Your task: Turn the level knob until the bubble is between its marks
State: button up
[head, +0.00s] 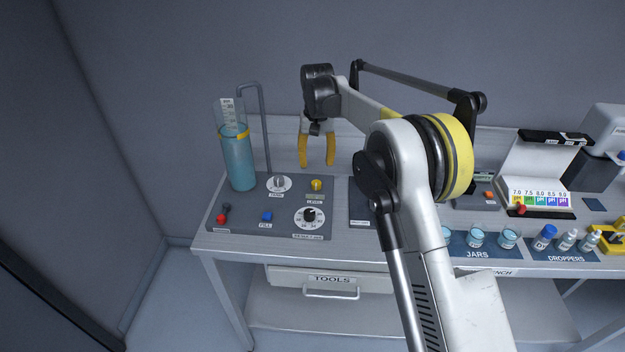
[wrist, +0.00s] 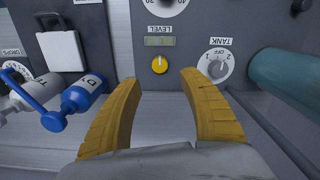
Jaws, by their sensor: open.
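The yellow level knob (head: 317,184) sits on the dark panel (head: 243,212) on the bench. In the wrist view the knob (wrist: 159,64) has a light pointer line. The greenish level window (wrist: 160,41) lies beside it, next to the LEVEL label. The bubble and marks are too small to make out. My gripper (head: 317,164) is open, pointing down above the knob. In the wrist view its yellow fingers (wrist: 160,80) are spread to either side of the knob's line, apart from it, with nothing between them.
The TANK knob (head: 279,183) and a tall blue cylinder (head: 239,160) with a bent pipe (head: 264,125) stand close to the left. A black dial (head: 309,215), blue button (head: 267,216) and red knob (head: 222,218) are nearer the front. Jars (head: 476,237) stand to the right.

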aim_at(316, 182)
notch_tip(316, 182, down, 9)
jog(key=shift+r+b, duration=0.1)
jog(key=shift+b, duration=0.9)
grip_shut()
